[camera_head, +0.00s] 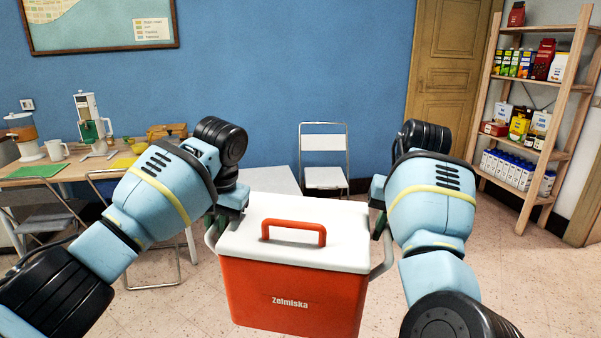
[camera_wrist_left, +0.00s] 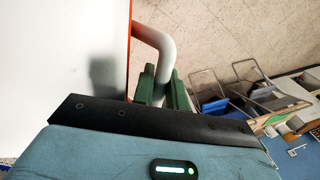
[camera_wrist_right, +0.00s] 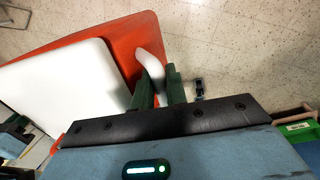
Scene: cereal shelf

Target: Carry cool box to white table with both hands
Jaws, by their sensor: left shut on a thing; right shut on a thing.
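The cool box (camera_head: 288,290) has a red body, a white lid and a red top handle, and is upright in front of me in the head view. My left gripper (camera_head: 216,222) is shut on its left side handle; the left wrist view shows the green fingers (camera_wrist_left: 163,88) around the pale bar (camera_wrist_left: 158,40). My right gripper (camera_head: 379,217) is shut on the right side handle (camera_head: 384,258); its fingers (camera_wrist_right: 158,88) show around the bar in the right wrist view. A white table (camera_head: 268,179) stands behind the cool box, partly hidden by it and my left arm.
A white folding chair (camera_head: 323,170) stands at the blue wall, right of the white table. A wooden table (camera_head: 75,172) with kitchen items and folding chairs is at the left. A wooden shelf (camera_head: 552,155) with cartons and bottles is at the right. The floor right of the box is open.

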